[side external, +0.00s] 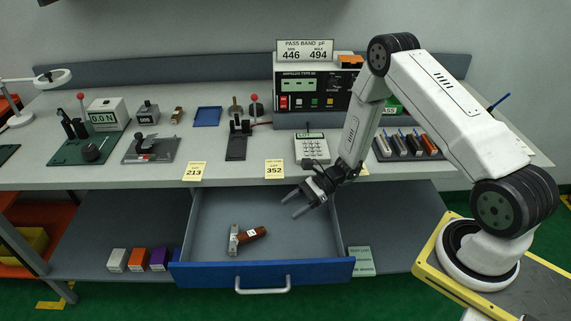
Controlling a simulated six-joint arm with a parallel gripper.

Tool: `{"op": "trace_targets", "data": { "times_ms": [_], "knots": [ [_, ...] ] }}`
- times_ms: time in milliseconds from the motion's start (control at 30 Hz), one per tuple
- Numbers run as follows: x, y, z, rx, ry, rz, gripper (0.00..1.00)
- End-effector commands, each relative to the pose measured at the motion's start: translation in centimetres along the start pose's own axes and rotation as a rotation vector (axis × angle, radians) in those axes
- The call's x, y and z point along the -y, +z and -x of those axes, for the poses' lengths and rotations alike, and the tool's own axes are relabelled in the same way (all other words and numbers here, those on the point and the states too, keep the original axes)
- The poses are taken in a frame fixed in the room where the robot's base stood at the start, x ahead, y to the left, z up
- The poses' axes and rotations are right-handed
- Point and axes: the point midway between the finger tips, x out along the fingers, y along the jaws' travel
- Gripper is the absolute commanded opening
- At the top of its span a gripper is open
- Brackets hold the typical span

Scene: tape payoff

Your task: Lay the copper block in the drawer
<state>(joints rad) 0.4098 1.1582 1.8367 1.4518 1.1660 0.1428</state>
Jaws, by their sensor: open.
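The drawer (205,265) is pulled open below the bench, with a blue front and a grey inside. A copper-brown block (252,235), which looks like the copper block, lies on the drawer floor near the front, with a small light mark on it. A silver-grey block (234,241) lies against its left end; I cannot tell whether they touch. My gripper (290,208) is open and empty above the drawer's right half, up and to the right of both blocks. Its two fingers point left and down.
A rack (388,154) at the bench's right holds several blocks. A tester (310,90), keypad device (312,148), lever fixture (238,143) and blue tray (207,117) stand on the bench. Small boxes (137,260) sit on the lower shelf. The drawer's back is clear.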

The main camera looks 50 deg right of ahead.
Motion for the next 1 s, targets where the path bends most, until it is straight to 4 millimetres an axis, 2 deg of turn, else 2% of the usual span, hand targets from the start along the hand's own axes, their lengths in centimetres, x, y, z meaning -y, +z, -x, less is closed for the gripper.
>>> {"op": "trace_targets", "data": {
  "times_ms": [167, 367, 700, 1000],
  "knots": [
    [-1.4, 1.7, 0.2, -0.070, 0.094, 0.094, 0.67],
    [-4.1, 4.4, 1.2, -0.210, 0.269, 0.295, 0.67],
    [-8.2, 7.8, 4.5, -0.463, 0.545, 0.716, 0.67],
    [-10.2, 10.5, 7.9, -0.666, 0.734, 1.141, 0.67]
  ]
}}
